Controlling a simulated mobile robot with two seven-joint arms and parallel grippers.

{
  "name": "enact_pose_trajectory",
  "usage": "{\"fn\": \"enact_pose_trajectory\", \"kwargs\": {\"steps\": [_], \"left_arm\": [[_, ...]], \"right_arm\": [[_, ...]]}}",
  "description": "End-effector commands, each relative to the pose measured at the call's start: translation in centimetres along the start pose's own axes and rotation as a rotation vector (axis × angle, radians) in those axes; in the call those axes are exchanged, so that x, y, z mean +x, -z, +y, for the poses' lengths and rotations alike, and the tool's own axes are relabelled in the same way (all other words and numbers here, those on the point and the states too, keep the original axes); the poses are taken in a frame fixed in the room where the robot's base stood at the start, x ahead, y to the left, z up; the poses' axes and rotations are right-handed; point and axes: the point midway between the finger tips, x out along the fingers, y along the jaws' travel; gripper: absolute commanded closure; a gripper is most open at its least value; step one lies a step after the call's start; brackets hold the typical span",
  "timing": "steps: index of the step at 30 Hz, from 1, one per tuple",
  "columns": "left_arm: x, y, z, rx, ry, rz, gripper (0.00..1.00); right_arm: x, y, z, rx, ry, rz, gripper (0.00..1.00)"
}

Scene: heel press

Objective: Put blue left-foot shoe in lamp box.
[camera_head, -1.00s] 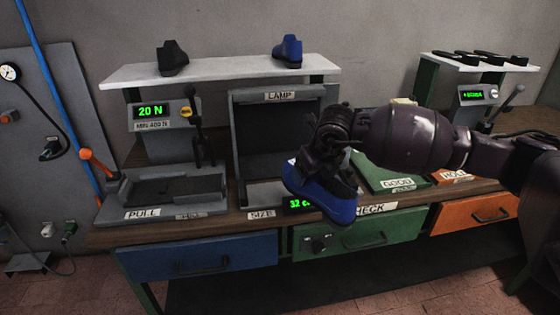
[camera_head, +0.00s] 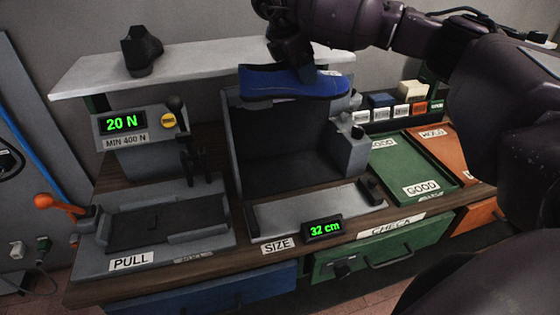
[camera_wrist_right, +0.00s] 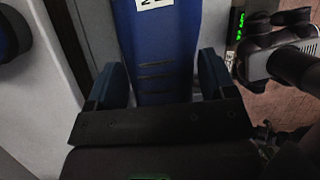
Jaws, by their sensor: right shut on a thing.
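The blue shoe (camera_head: 292,84) with a dark sole is held nearly level, toe to the right, in front of the lamp box's upper edge. My right gripper (camera_head: 293,62) is shut on it from above. In the right wrist view the shoe (camera_wrist_right: 158,60) lies between the two fingers (camera_wrist_right: 160,88), with a white label on it. The lamp box (camera_head: 290,150) is a grey, open-fronted box with a dark inside; the shoe covers its top edge and LAMP sign. Whether the shoe touches the box I cannot tell. My left gripper is not in view.
A black shoe (camera_head: 141,50) stands on the white shelf (camera_head: 95,80). The pull tester (camera_head: 165,225) is left of the box. The size gauge (camera_head: 300,212), reading 32 cm, lies in front. The green GOOD tray (camera_head: 408,160) and orange HOLD tray (camera_head: 452,150) are at right.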

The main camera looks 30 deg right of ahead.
Motion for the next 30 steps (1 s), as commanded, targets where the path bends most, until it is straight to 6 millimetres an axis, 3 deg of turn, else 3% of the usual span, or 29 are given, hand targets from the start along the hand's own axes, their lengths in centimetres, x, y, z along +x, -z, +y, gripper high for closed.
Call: {"fn": "enact_pose_trajectory", "kwargs": {"steps": [3,7,21,30], "left_arm": [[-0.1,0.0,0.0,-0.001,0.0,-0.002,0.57],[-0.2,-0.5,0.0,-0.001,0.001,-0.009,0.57],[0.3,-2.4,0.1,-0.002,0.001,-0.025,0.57],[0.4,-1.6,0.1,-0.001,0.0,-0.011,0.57]], "right_arm": [[-0.6,-0.5,0.1,0.063,0.026,0.001,0.65],[0.6,0.0,0.0,0.079,0.037,0.001,0.65],[9.9,3.9,0.0,0.076,0.037,0.003,0.65],[15.4,6.1,0.0,0.078,0.035,0.0,0.65]]}}
